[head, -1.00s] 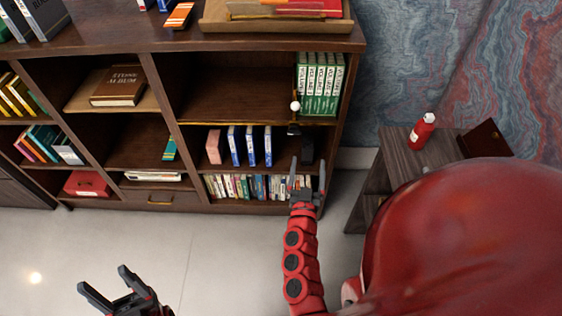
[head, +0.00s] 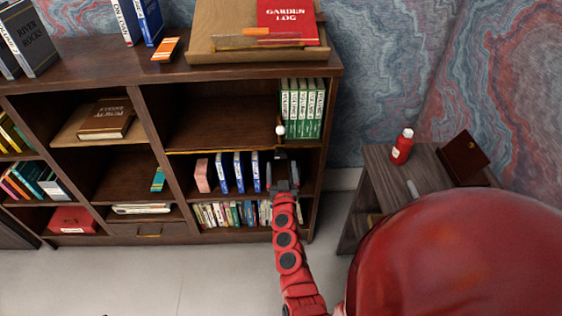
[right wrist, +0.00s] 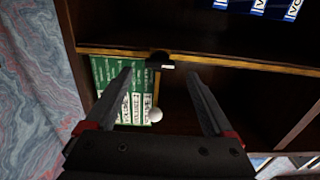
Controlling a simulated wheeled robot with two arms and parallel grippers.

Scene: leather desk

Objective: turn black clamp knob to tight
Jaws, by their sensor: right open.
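A small black clamp (head: 280,153) sits on the front edge of a shelf, below a white ball (head: 280,130) on a thin stem. In the right wrist view the black clamp part (right wrist: 160,58) shows a short pale mark, and the white ball (right wrist: 154,115) is nearer the palm. I cannot make out the knob's separate shape or its setting. My right gripper (head: 282,170) is open and empty, just below the clamp in the head view. In the right wrist view the clamp lies just past the gap between its fingertips (right wrist: 158,75). My left gripper is out of view.
Green volumes (head: 302,107) stand behind the ball. Blue-spined books (head: 239,172) and a lower row of books (head: 232,214) fill shelves left of my right gripper. A side table (head: 376,183) with a red bottle (head: 402,147) stands right. The floor (head: 150,280) is clear.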

